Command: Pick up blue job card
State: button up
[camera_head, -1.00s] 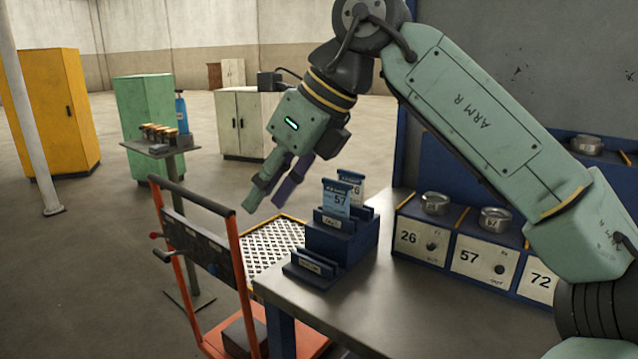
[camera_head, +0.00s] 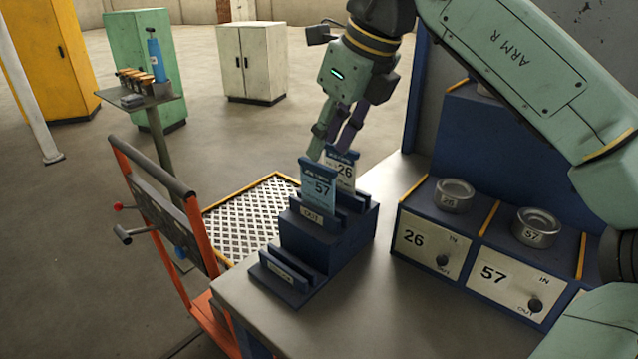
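The blue job card (camera_head: 318,187), marked 57, stands upright in a slot of the dark blue stepped rack (camera_head: 313,246) on the table. A paler card (camera_head: 345,170), marked 26, stands in the slot behind it. My gripper (camera_head: 326,150) points down just above and behind the cards. Its fingertips are partly hidden by the card tops, and I cannot tell whether they touch either card. A green finger and a purple finger show, with a narrow space between them.
The grey table (camera_head: 385,290) has free room in front of the rack. A blue unit with panels 26 (camera_head: 430,245) and 57 (camera_head: 505,285) and metal cups stands at right. An orange trolley (camera_head: 197,235) stands left of the table, near a perforated plate (camera_head: 250,215).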

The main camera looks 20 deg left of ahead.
aim_at(319, 164)
jog(key=shift+p+x, duration=0.9)
jog(key=shift+x, duration=2.45)
jog(key=shift+w, duration=0.2)
jog(key=shift+c, duration=0.2)
grip_shut()
